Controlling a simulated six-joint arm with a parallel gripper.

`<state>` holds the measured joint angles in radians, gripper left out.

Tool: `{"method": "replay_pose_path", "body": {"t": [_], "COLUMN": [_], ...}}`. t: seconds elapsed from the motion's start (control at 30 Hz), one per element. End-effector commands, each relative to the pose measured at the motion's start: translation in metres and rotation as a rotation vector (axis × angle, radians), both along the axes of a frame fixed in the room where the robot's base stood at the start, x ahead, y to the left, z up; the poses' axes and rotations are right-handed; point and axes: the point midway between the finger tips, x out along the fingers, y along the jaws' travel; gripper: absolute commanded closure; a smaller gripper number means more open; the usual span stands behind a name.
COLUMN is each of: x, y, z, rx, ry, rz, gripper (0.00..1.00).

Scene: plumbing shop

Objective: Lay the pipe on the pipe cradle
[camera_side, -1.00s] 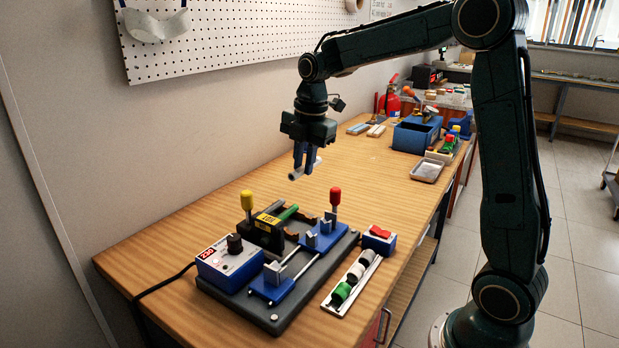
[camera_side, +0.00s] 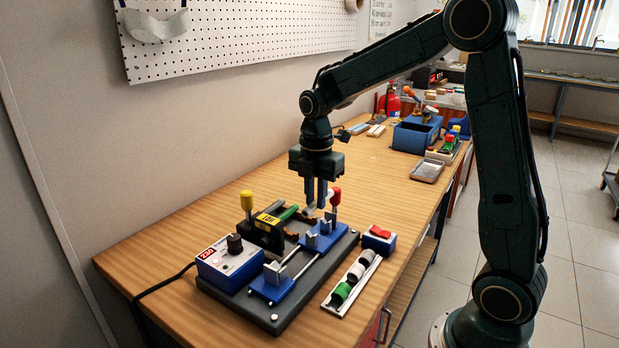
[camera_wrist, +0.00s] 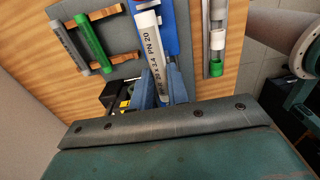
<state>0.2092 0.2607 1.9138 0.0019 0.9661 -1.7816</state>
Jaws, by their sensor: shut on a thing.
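My gripper (camera_side: 316,204) is shut on the pipe, a light grey tube with dark printed lettering (camera_wrist: 150,45). In the wrist view the pipe lies between the blue fingers (camera_wrist: 158,88). In the side view the gripper points down above the far end of the dark base plate, and fingers hide most of the pipe. The pipe cradle appears to be the pair of brown notched rails (camera_wrist: 126,57), left of the held pipe in the wrist view. A green pipe (camera_wrist: 90,42) and a dark grey pipe (camera_wrist: 68,48) lie across them. Whether the held pipe touches anything is unclear.
A blue clamp fixture (camera_side: 322,238) with rods sits beside the cradle. A yellow-knobbed lever (camera_side: 247,203) and a red-knobbed lever (camera_side: 335,198) stand up nearby.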

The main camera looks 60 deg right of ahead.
Motion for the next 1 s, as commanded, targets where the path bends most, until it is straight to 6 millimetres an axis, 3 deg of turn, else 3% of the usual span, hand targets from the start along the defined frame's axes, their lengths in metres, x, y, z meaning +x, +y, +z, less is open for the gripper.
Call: {"method": "replay_pose_path", "body": {"t": [1.0], "x": [0.000], "y": [0.000], "z": [-0.049], "rx": [0.001], "ry": [0.002], "rz": [0.000], "gripper": [1.00]}}
